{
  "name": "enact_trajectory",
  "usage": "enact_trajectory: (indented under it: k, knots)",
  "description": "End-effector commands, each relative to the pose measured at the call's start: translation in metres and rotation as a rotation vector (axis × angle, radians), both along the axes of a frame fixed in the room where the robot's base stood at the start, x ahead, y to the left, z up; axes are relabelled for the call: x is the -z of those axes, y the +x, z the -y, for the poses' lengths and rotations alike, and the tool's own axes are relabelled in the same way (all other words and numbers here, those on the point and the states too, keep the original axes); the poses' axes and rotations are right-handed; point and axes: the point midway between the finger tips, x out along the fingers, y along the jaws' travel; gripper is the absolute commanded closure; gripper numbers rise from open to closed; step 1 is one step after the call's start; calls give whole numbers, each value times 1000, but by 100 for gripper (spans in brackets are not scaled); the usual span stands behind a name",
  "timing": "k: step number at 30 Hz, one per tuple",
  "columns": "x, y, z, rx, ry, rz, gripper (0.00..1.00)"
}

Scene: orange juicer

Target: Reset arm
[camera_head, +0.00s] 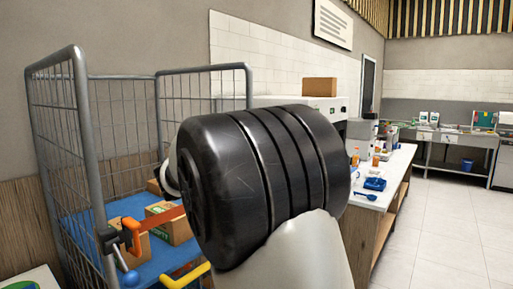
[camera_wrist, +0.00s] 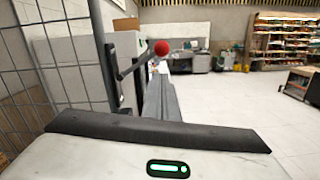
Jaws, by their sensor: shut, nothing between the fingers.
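My arm fills the middle of the head view, with a large black ribbed joint and a white link below it. My gripper is hidden behind this joint there. In the wrist view my gripper (camera_wrist: 162,82) shows as a grey, narrowing shape ahead of the dark bar and white hand housing with its green light. Its fingers look shut, and I see nothing between them. A red ball knob (camera_wrist: 162,47) on a black lever appears just beyond the fingertips; I cannot tell whether they touch.
A wire cage cart (camera_head: 80,130) with cardboard boxes (camera_head: 175,225) stands at left, close to my arm. A white-topped counter (camera_head: 385,180) with a blue tray (camera_head: 375,184) runs behind the joint. Open tiled floor (camera_head: 445,230) lies to the right.

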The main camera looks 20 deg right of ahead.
Motion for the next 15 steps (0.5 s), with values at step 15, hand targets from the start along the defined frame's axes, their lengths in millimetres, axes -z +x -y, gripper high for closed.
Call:
enact_trajectory:
  k: [15]
  knots:
    - [26,-82,34,110,437,157,100]
